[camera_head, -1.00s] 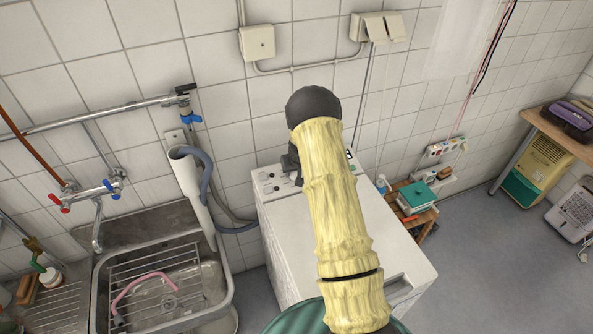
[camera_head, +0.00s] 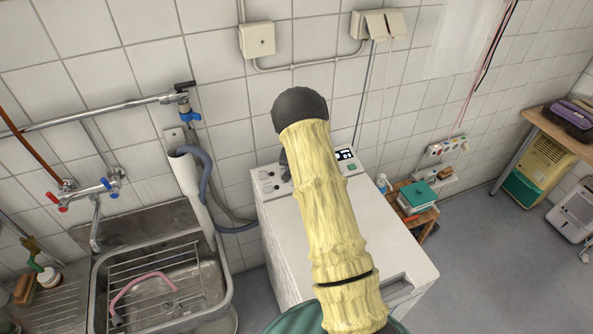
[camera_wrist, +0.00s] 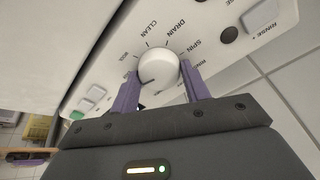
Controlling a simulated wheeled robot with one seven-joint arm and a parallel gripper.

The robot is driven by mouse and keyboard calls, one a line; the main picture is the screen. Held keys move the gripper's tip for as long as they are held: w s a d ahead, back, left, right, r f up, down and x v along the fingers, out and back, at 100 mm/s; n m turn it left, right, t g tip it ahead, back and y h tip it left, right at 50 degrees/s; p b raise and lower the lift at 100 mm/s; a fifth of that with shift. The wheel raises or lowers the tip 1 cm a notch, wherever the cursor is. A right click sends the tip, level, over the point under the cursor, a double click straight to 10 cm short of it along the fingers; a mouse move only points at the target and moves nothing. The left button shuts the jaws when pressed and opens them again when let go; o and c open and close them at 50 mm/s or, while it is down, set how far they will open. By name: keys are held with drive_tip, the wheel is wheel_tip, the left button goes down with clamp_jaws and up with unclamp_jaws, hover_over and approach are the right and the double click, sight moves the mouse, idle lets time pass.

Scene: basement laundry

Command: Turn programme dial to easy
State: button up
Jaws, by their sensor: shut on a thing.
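The white round programme dial (camera_wrist: 158,67) sits on the control panel in the wrist view. The labels WOOL, CLEAN, DRAIN, SPIN and RINSE show around it; the labels on its near side, including any "easy", are hidden by my gripper. A dark pointer line on the dial points to the lower left. My gripper (camera_wrist: 161,76) is shut on the dial, with one purple finger on each side. In the head view the white washing machine (camera_head: 286,240) stands below my arm, which hides the dial.
In the wrist view, a dark round knob (camera_wrist: 229,35) and a grey button (camera_wrist: 260,16) lie right of the dial. A steel sink (camera_head: 165,285) stands left of the machine, beside a grey hose (camera_head: 207,190).

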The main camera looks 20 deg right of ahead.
drive_tip(key=shift+d+m, duration=0.1)
drive_tip(key=shift+m, duration=1.5)
drive_tip(key=o, duration=1)
drive_tip(key=shift+c, duration=0.2)
drive_tip(key=shift+r, duration=0.15)
drive_tip(key=b+v, duration=0.3)
drive_tip(key=v, duration=1.4)
drive_tip(key=shift+w+a, duration=0.15)
drive_tip(key=shift+a, duration=0.1)
drive_tip(key=shift+r, duration=0.1)
